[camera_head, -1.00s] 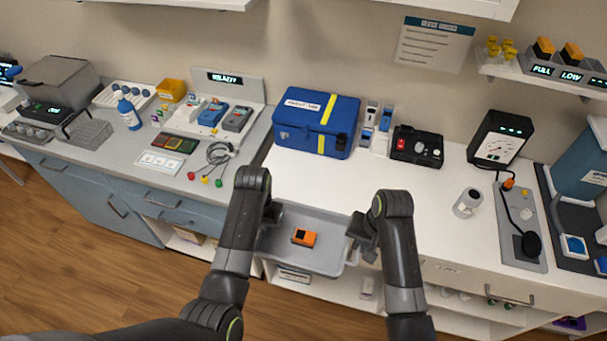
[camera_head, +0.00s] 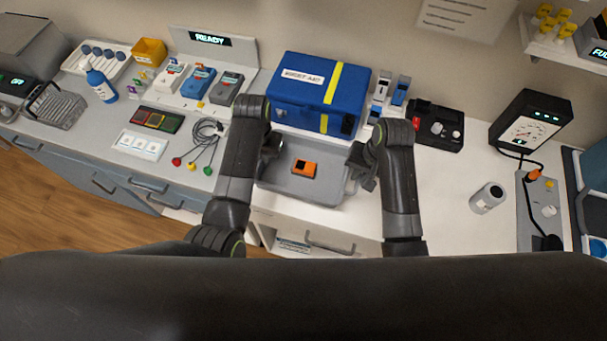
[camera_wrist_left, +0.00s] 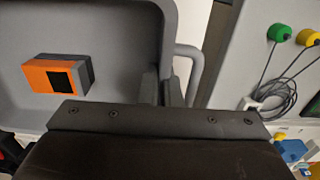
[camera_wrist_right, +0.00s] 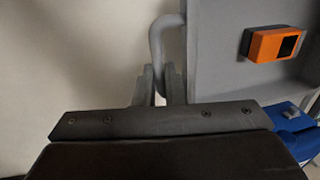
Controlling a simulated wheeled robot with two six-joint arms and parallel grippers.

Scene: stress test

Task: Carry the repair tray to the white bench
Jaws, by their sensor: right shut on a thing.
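The grey repair tray (camera_head: 331,190) is over the front part of the white bench (camera_head: 440,205), close in front of the blue first aid case. I cannot tell whether it touches the bench top. An orange and black device (camera_head: 304,168) lies in it. My right gripper (camera_wrist_right: 160,85) is shut on the tray's handle on the right side. My left gripper (camera_wrist_left: 162,88) is at the tray's left side. Its fingers are by the tray wall, and the left handle (camera_wrist_left: 194,70) shows just beyond them. Whether these fingers grip anything is unclear.
The blue first aid case (camera_head: 305,95) stands just behind the tray. A black device (camera_head: 436,128) and a grey canister (camera_head: 487,197) stand to the right. Cables with coloured plugs (camera_head: 207,140) lie on the grey counter to the left.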

